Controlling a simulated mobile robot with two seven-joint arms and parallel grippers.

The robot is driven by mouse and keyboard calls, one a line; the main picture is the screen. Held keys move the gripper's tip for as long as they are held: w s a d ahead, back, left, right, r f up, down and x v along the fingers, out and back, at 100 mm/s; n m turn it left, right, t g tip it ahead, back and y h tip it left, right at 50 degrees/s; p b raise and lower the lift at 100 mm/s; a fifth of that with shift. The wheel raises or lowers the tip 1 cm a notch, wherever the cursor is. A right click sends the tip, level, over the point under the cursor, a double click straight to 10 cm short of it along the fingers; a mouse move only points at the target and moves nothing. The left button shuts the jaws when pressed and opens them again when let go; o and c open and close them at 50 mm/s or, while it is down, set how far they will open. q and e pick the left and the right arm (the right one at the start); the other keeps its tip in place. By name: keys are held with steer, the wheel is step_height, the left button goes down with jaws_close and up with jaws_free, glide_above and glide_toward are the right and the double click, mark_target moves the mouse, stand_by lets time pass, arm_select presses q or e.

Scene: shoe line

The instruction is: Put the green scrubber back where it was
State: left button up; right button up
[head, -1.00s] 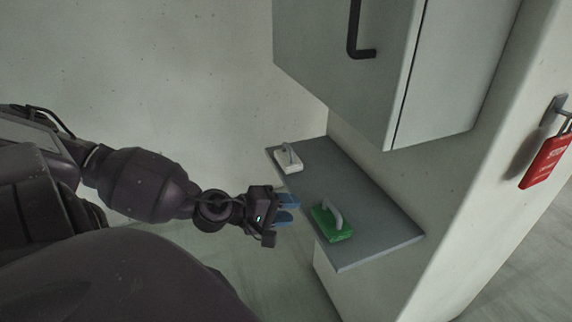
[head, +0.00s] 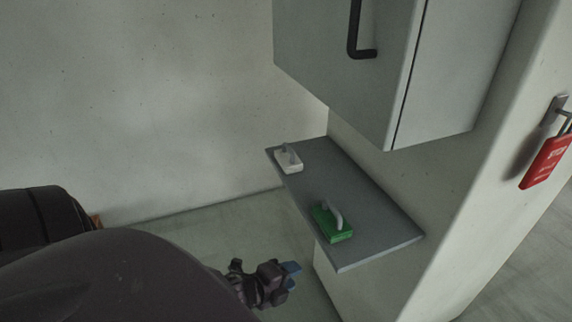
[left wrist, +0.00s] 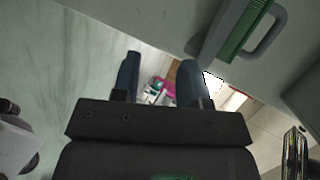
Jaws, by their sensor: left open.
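The green scrubber (head: 333,223) with a grey handle sits on the grey shelf (head: 372,218), near its front end. It also shows at the top of the left wrist view (left wrist: 243,28). A white scrubber (head: 288,160) with a grey handle sits at the far end of the same shelf. My left gripper (head: 292,272) is open and empty, below and to the left of the shelf's front edge, apart from the green scrubber. Its two blue fingers show spread in the left wrist view (left wrist: 158,82). My right gripper is not in view.
A grey cabinet (head: 340,85) with a black handle hangs above the shelf. A red padlock tag (head: 547,162) hangs on the wall edge at right. The floor (head: 215,235) left of the shelf is clear. Blurred pink and white items (left wrist: 158,92) show beyond the fingers.

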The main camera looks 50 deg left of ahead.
arm_select(q)
steer(key=s+d+f+n, duration=0.1)
steer(key=s+f+n, duration=0.1)
steer(key=n, duration=0.7)
steer(key=s+d+f+n+g+y, duration=0.1)
steer(key=f+n, duration=0.3)
steer(key=n, duration=0.4)
steer(key=shift+s+d+n, duration=0.4)
steer(key=shift+s+d, duration=0.25)
steer(key=shift+d, duration=0.15)
